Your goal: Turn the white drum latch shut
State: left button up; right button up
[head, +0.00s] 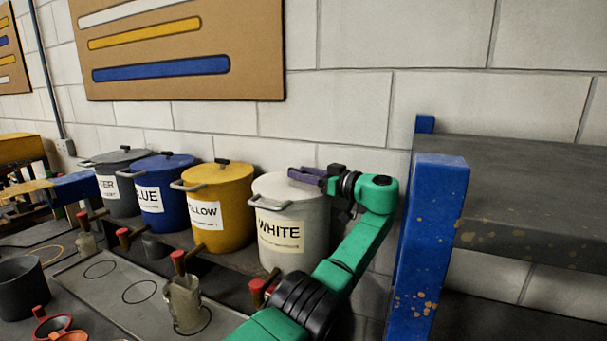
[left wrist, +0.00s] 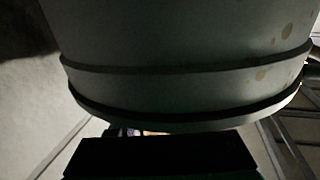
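The white drum (head: 293,240), labelled WHITE, stands at the right end of a row of drums, with a pale lid (head: 272,188) and a grey side handle (head: 268,203). My left gripper (head: 302,174) is at the right part of its lid, with purple-grey fingers pointing left across the top. Whether it touches the lid or a latch I cannot tell; I cannot pick out the latch, and the gripper hides part of the lid. A dark curved, banded surface (left wrist: 190,85) fills the left wrist view above the dark gripper. My right gripper is not in view.
Yellow (head: 222,215), blue (head: 165,205) and grey (head: 118,185) drums stand to the left, with red-handled taps in front. A blue post (head: 428,240) with grey shelves rises close right of my arm.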

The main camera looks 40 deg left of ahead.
pick_arm(q)
jog(key=shift+d+f+b, duration=0.15)
jog(key=shift+d+b, duration=0.3)
jog(key=d, duration=0.2)
jog(key=d+b, duration=0.1)
jog(key=d, duration=0.1)
jog(key=d+b, duration=0.1)
jog(key=d, duration=0.1)
jog(key=shift+w+d, duration=0.2)
jog(key=shift+w, duration=0.05)
jog(key=shift+d, duration=0.25)
jog(key=shift+a, duration=0.15)
